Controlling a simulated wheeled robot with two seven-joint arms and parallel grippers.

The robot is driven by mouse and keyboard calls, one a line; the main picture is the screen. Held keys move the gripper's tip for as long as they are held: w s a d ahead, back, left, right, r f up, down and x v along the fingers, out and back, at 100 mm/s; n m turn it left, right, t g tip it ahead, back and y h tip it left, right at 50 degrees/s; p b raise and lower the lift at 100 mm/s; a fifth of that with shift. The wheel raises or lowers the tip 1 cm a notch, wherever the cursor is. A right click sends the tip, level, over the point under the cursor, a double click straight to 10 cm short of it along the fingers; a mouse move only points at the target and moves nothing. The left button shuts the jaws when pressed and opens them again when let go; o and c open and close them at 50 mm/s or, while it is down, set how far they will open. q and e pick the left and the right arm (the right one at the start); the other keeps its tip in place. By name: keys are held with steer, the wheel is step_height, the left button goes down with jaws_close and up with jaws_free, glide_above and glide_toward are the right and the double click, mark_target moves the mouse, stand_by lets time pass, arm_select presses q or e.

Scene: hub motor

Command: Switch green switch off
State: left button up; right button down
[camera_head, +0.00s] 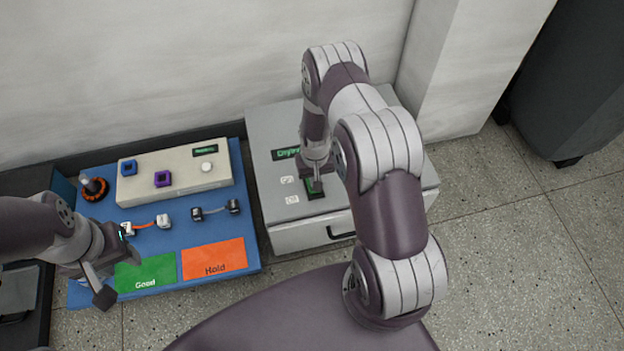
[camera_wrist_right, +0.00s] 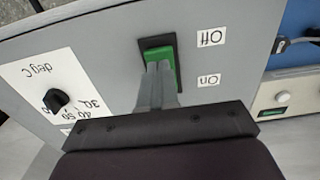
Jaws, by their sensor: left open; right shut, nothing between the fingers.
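The green switch (camera_head: 312,187) is a rocker in a dark frame on top of the grey box (camera_head: 264,150). In the right wrist view the green switch (camera_wrist_right: 168,50) sits near the top middle. Small white labels, apparently an off one (camera_wrist_right: 211,37) and an on one (camera_wrist_right: 208,80), lie beside it. My right gripper (camera_head: 316,184) is shut and empty, pointing down over the switch. In the wrist view its fingers (camera_wrist_right: 155,75) overlap the switch's near part; I cannot tell if they touch. My left gripper (camera_head: 110,267) is open above the blue mat's front left.
The blue mat (camera_head: 255,262) carries a beige tester (camera_head: 140,188), a green Good area (camera_head: 150,270), an orange Hold area (camera_head: 215,257) and cabled connectors (camera_head: 150,225). A dial (camera_wrist_right: 57,101) is on the grey box.

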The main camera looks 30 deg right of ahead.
steer(key=shift+f+b, duration=0.7)
steer(key=shift+f, duration=0.3)
stand_by(0.4)
step_height(320, 180, up, 7)
steer(key=p, duration=0.6)
steer(key=shift+r+p, duration=0.15)
steer(key=shift+p, duration=0.15)
